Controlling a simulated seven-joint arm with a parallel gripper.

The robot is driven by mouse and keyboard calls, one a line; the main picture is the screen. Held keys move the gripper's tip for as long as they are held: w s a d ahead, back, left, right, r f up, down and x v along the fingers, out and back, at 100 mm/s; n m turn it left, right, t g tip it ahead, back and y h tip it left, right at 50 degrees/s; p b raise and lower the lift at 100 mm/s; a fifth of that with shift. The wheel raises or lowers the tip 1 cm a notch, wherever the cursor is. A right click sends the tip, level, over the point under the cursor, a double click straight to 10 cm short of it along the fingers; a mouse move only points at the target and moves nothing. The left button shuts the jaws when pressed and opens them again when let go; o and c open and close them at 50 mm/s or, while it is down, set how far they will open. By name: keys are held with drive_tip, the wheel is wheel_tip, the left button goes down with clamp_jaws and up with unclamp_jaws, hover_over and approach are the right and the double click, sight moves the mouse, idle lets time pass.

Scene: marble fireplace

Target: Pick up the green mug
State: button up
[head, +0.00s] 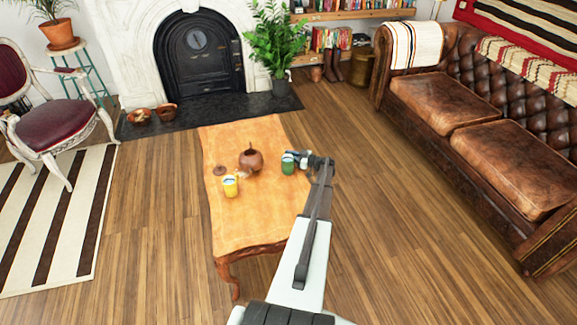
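The green mug (287,167) stands near the right edge of the wooden table (240,222). Its right side is close to my gripper (301,159), which reaches in from the right at the end of my arm. The gripper is small and dark in the head view. I cannot tell whether its fingers are open or shut, or whether they touch the mug.
A brown round pot (251,160), a yellow mug (231,186) and a small brown lid-like piece (220,170) are left of the green mug. A leather sofa (480,130) stands right, a chair (55,125) left. The table's front is clear.

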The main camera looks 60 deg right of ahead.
clamp_jaws()
drive_tip(key=shift+r, duration=0.1)
idle(0.4)
